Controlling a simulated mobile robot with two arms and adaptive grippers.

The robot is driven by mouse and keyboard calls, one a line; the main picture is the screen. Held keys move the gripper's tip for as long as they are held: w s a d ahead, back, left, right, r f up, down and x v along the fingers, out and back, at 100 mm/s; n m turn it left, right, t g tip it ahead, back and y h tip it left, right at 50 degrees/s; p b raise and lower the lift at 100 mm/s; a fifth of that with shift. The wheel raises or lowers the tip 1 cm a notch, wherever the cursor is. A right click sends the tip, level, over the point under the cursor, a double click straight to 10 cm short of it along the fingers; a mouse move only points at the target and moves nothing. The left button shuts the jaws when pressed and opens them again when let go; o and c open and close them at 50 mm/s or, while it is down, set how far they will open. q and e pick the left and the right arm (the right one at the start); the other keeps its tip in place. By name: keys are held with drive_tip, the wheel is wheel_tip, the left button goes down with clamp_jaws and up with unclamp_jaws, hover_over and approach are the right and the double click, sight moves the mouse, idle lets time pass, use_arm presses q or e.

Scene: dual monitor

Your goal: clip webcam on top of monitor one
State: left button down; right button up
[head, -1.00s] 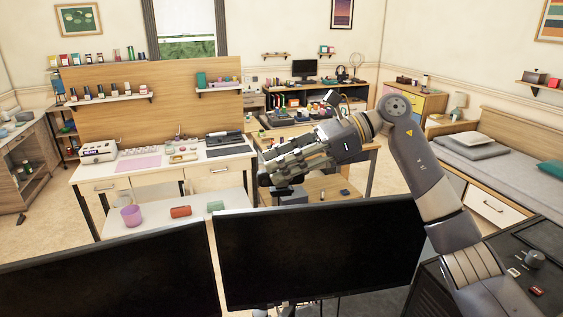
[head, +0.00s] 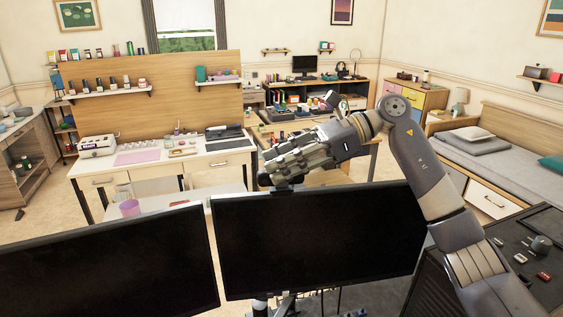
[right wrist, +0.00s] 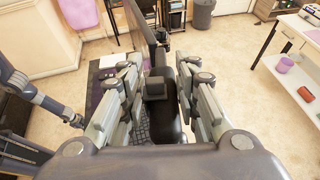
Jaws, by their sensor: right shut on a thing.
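My right gripper (head: 272,178) is over the top edge of the right monitor (head: 318,240), near its left end. It is shut on the webcam, a small dark thing (head: 287,188) just below the fingers and at the monitor's edge. Whether it touches the edge cannot be told. In the right wrist view the dark webcam (right wrist: 156,88) lies between the two finger sets. The left monitor (head: 110,262) stands beside it, its top bare. What looks like my left arm, ending in a dark gripper (right wrist: 75,121), hangs at the left of the right wrist view; its fingers are unclear.
Behind the monitors stand a white desk (head: 158,167) and a lower white table with a purple cup (head: 130,208). A dark surface (head: 535,270) with small items lies at the right. Cables hang below the right monitor.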

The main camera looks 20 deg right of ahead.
drive_tip(key=o, duration=1.2)
drive_tip(key=shift+o, duration=0.2)
drive_tip(key=shift+d, duration=0.15)
drive_tip(key=v, duration=1.1)
drive_tip(key=shift+d+r, duration=0.25)
drive_tip(key=shift+d, duration=0.1)
drive_tip(key=shift+f, duration=0.1)
